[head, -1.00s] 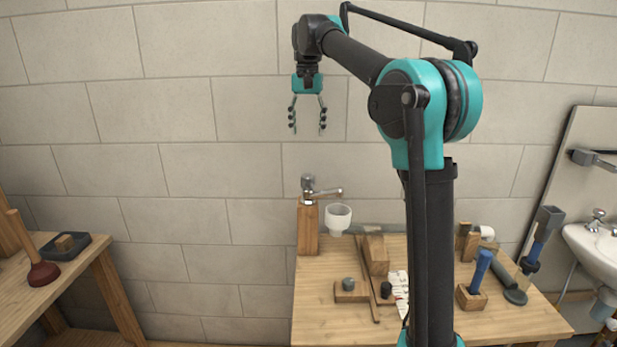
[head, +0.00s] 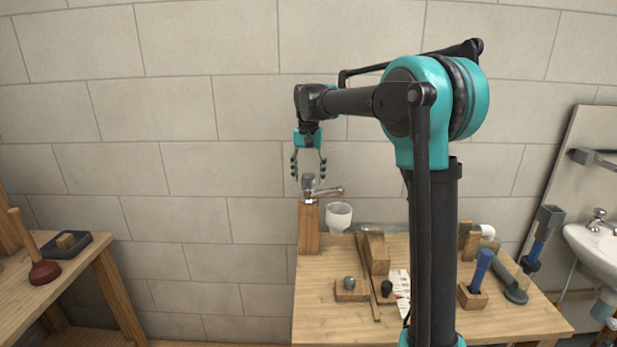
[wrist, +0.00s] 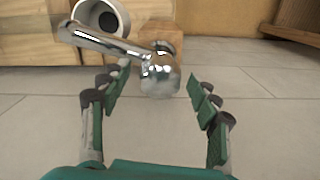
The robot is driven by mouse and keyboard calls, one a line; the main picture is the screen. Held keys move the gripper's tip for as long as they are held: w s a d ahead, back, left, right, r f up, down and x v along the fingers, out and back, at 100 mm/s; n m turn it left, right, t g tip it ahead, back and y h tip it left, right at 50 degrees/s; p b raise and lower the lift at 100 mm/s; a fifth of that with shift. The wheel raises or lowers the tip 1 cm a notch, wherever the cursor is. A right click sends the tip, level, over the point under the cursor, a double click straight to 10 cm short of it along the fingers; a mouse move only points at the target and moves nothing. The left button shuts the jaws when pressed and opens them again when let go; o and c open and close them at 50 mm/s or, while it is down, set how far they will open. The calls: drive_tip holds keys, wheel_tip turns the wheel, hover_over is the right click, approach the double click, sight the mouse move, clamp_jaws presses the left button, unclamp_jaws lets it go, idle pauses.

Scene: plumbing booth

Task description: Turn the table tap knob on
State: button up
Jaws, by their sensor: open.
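The table tap (head: 322,190) is chrome and sits on top of an upright wooden post (head: 309,226) at the table's back left. Its knob (head: 308,181) is the upright top part, and its spout points right. My gripper (head: 308,178) is open and points down at the knob from just above. In the wrist view the knob (wrist: 160,80) lies ahead of and between the open fingers of my gripper (wrist: 152,88), with space on both sides. The spout (wrist: 92,38) reaches to the upper left. I cannot tell whether any finger touches the knob.
A white cup (head: 339,217) hangs under the spout, right of the post. The wooden table (head: 330,318) carries wooden blocks, a blue-handled tool (head: 480,270) and pipe pieces. A sink (head: 598,247) is far right; a plunger (head: 43,270) stands on the left bench.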

drive_tip(key=shift+f, duration=0.2)
drive_tip(key=shift+c, duration=0.2)
drive_tip(key=c, duration=1.1)
